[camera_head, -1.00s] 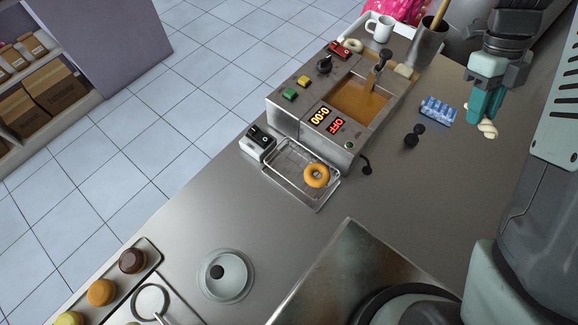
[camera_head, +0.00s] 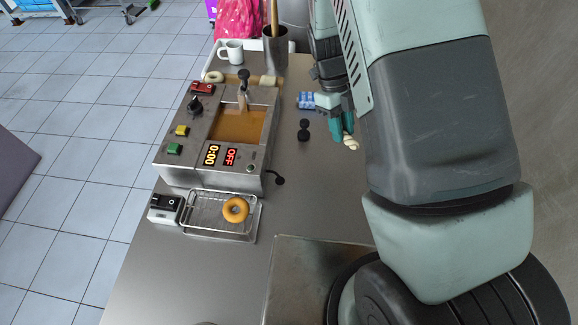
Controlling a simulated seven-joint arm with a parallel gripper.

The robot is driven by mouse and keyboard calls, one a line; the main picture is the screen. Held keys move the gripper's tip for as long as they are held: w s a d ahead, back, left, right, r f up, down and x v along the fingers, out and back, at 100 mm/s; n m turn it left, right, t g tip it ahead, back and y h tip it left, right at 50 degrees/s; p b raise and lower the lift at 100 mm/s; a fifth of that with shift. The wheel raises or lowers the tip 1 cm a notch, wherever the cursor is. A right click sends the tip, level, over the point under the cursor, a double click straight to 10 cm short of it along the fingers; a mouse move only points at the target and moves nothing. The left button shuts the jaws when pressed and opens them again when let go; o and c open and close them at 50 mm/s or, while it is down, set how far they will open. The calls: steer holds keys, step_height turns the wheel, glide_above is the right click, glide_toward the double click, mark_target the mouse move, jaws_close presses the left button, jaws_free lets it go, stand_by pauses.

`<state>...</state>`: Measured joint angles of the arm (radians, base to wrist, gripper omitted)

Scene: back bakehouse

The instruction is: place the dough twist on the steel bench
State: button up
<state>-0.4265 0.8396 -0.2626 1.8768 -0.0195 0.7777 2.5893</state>
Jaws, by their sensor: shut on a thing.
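The dough twist (camera_head: 351,143) is a small pale, knotted piece at the tips of my gripper (camera_head: 343,136), at the right of the bench. My gripper's teal fingers are shut on it and cover part of it. I cannot tell whether the twist touches the surface below. The steel bench (camera_head: 300,205) is a grey metal top running from front to back, with bare metal to the left of the twist.
A fryer (camera_head: 237,126) with brown oil stands left of my gripper. A wire basket (camera_head: 210,225) holds a ring doughnut (camera_head: 236,209). A black knobbed object (camera_head: 304,130) and a blue-white packet (camera_head: 309,100) lie near my gripper. A mug (camera_head: 231,51) and steel pot (camera_head: 275,48) stand behind.

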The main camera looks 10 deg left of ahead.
mark_target(338, 163)
step_height(338, 163, down, 10)
steer(key=shift+r, duration=0.1)
stand_by(0.4)
steer(key=o, duration=0.8)
steer(key=shift+f, duration=0.2)
